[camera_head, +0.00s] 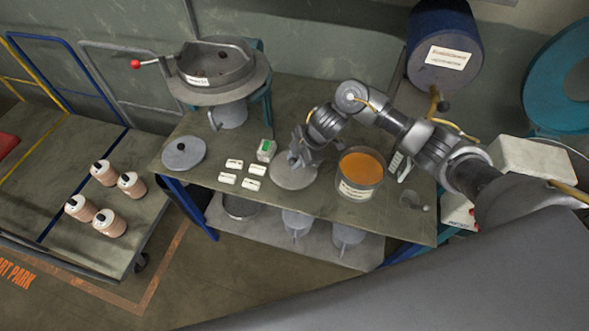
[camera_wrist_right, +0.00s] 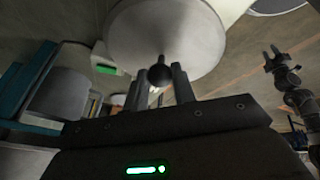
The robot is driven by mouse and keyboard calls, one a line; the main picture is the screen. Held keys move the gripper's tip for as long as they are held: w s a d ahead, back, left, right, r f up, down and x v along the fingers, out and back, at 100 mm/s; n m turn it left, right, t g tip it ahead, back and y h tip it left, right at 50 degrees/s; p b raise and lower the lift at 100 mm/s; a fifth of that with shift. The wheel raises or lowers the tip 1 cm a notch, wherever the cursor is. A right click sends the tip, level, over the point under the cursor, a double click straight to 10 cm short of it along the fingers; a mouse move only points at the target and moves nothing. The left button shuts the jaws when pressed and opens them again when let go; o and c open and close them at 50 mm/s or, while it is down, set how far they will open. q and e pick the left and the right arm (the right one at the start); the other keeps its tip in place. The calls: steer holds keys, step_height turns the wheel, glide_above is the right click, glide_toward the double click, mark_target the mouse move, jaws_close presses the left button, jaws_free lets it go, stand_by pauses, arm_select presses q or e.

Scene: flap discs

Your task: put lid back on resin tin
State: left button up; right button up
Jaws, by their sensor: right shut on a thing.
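The resin tin (camera_head: 357,189) stands open on the table, full of amber resin (camera_head: 361,168). A round grey lid (camera_head: 293,176) is just left of the tin, partly hidden under my right gripper (camera_head: 298,153). In the right wrist view the lid (camera_wrist_right: 165,35) fills the top middle. Its black knob (camera_wrist_right: 160,74) is between the fingers of my right gripper (camera_wrist_right: 160,85), which is shut on it. I cannot tell whether the lid touches the table. My left gripper (camera_wrist_right: 271,58) shows small at the right of the wrist view; its opening is unclear.
Another grey disc with a black knob (camera_head: 184,153) lies at the table's left end. Several white labelled pieces (camera_head: 250,184) and a green-and-white box (camera_head: 266,150) lie left of the held lid. A small grey cup (camera_head: 415,201) is right of the tin.

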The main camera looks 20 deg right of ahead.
mark_target(294, 160)
steer(key=shift+r, duration=1.55)
steer(key=shift+a+r, duration=0.15)
steer(key=shift+a, duration=0.05)
steer(key=s+a+r+n+g+h+b, duration=0.35)
steer(key=a+n, duration=0.45)
steer(key=n, duration=0.4)
steer(key=s+a+r+n+g+h+b, duration=0.25)
steer(key=s+a+n, duration=0.25)
steer(key=a+n, duration=0.5)
steer(key=s+d+n+t+h+b, duration=0.1)
steer(key=s+d+n+t+h, duration=0.15)
steer(key=n, duration=0.65)
steer(key=s+d+n+t+h+b, duration=0.15)
steer(key=s+n, duration=0.25)
steer(key=n, duration=0.6)
steer(key=d+f+n+t+y+b, duration=0.1)
steer(key=d+n+t+y, duration=0.2)
steer(key=d+n, duration=0.4)
steer(key=n+t, duration=0.1)
steer(key=n, duration=0.3)
steer(key=shift+f+n, duration=0.15)
steer(key=shift+n, duration=0.25)
